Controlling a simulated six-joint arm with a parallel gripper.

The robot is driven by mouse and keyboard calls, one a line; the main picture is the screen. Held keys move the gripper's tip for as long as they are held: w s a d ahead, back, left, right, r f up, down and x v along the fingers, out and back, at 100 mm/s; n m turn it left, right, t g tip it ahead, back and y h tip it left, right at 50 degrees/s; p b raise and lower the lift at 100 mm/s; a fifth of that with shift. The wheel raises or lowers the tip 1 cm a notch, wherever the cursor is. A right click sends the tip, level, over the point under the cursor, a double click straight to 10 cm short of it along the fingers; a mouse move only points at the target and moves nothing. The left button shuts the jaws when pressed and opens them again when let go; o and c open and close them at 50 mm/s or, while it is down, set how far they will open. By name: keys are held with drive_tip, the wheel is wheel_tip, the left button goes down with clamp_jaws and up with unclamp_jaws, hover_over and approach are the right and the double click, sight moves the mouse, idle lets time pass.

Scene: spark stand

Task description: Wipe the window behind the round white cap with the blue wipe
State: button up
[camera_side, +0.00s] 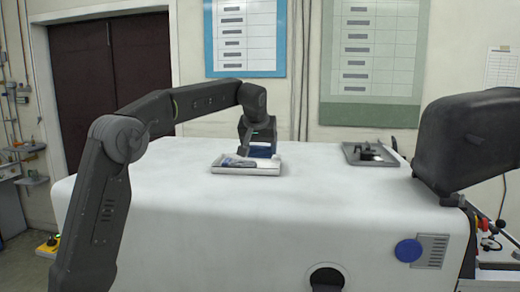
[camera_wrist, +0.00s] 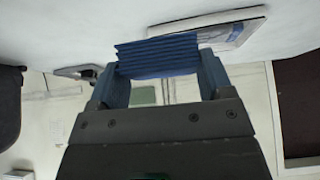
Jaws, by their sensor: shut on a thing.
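My gripper (camera_side: 258,143) points down over a shallow light tray (camera_side: 225,171) on the white top of the machine. It is shut on the blue wipe (camera_side: 262,153), which hangs low at the tray's back right. I cannot tell whether the wipe touches the tray. In the wrist view the wipe (camera_wrist: 158,55) is a pleated blue pad held across both fingers, with the tray (camera_wrist: 250,14) behind it at upper right. I cannot make out a round white cap or a window in either view.
A grey tray with dark parts (camera_side: 370,154) lies at the back right of the white top (camera_side: 330,185). A large black housing (camera_side: 465,140) stands at the right. The front face has a blue round cap (camera_side: 408,250), a vent (camera_side: 432,250) and a round opening (camera_side: 326,276). The top between the trays is clear.

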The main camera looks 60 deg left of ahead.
sight(261, 148)
wheel_tip(261, 148, up, 4)
drive_tip(key=shift+d+r, duration=0.15)
drive_tip(key=shift+r, duration=0.05)
drive_tip(key=w+d+m+t+h, duration=0.25)
drive_tip(key=d+m+h, duration=0.45)
drive_tip(key=d, duration=2.4)
drive_tip(key=shift+w+a+f+m+g+y, duration=0.1)
drive_tip(key=shift+f+m+y, duration=0.3)
drive_tip(key=shift+f, duration=5.8)
drive_tip(key=shift+w+a+f+m+g+y, duration=0.1)
drive_tip(key=shift+f+m+y, duration=0.25)
drive_tip(key=shift+f, duration=5.85)
drive_tip(key=shift+w+a+f+m+g+y, duration=0.1)
drive_tip(key=shift+f+m+y, duration=0.25)
drive_tip(key=shift+f, duration=5.85)
drive_tip(key=shift+s+a+f, duration=0.2)
drive_tip(key=shift+s+f, duration=0.05)
drive_tip(key=shift+f, duration=0.45)
drive_tip(key=shift+s+a, duration=1.1)
drive_tip(key=shift+s, duration=0.05)
drive_tip(key=shift+w+d, duration=1.4)
drive_tip(key=shift+s+a, duration=0.25)
drive_tip(key=shift+s, duration=0.4)
drive_tip(key=shift+s+a, duration=1.05)
drive_tip(key=shift+w+d, duration=1.4)
drive_tip(key=shift+w+r, duration=0.1)
drive_tip(key=shift+r, duration=0.1)
wheel_tip(261, 148, up, 8)
drive_tip(key=shift+f, duration=0.15)
